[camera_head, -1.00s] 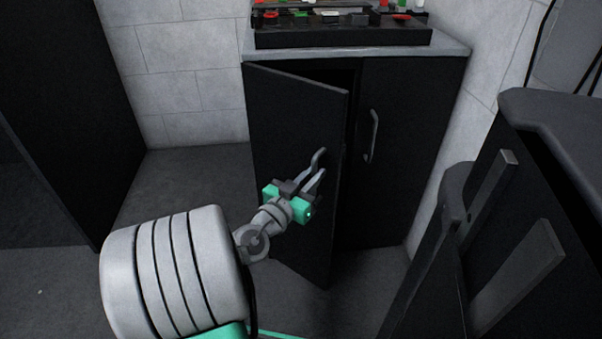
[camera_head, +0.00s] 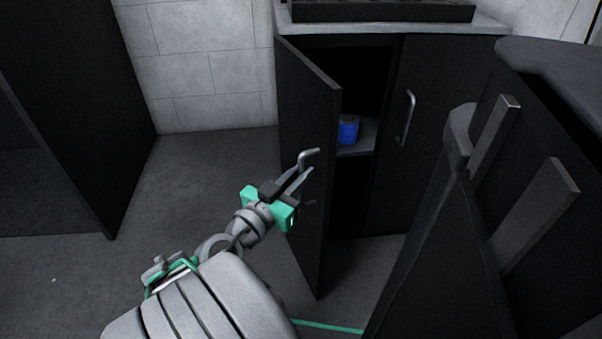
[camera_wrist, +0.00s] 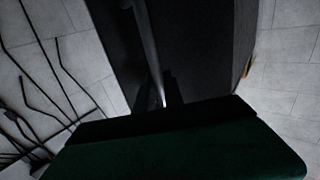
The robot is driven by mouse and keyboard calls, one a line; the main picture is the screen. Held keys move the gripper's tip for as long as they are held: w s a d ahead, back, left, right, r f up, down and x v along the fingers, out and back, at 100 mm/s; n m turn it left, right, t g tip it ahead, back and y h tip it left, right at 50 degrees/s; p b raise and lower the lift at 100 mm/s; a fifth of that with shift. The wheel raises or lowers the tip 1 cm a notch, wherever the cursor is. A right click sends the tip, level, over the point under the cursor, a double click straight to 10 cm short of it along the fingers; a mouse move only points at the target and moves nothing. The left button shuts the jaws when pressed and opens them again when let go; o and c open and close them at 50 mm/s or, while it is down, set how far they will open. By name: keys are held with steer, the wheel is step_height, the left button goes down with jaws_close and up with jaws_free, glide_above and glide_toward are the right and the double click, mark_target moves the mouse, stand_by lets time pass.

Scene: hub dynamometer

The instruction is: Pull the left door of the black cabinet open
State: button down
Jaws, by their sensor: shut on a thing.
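The black cabinet (camera_head: 383,115) stands against the wall in the head view. Its left door (camera_head: 310,120) is swung part way out, and the dark inside shows behind it. My gripper (camera_head: 299,180) is shut on the left door's grey bar handle (camera_head: 307,157). In the wrist view the handle (camera_wrist: 145,35) runs down between the dark fingers, with the door (camera_wrist: 200,45) behind it. The right door (camera_head: 425,150) is closed, with its own handle (camera_head: 407,118).
A blue can (camera_head: 348,130) stands on a shelf (camera_head: 358,148) inside the cabinet. A dark tray (camera_head: 380,11) sits on the cabinet top. Dark furniture (camera_head: 535,170) stands close on the right, and a dark panel (camera_head: 75,90) at the left. Grey floor (camera_head: 205,180) is free between.

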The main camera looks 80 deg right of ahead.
steer(key=shift+w+r, duration=0.15)
steer(key=shift+w, duration=0.15)
steer(key=c, duration=1.8)
jaws_free()
steer(key=shift+d, duration=0.1)
steer(key=o, duration=0.3)
steer(key=shift+o, duration=0.2)
steer(key=shift+s, duration=0.1)
steer(key=shift+s, duration=0.15)
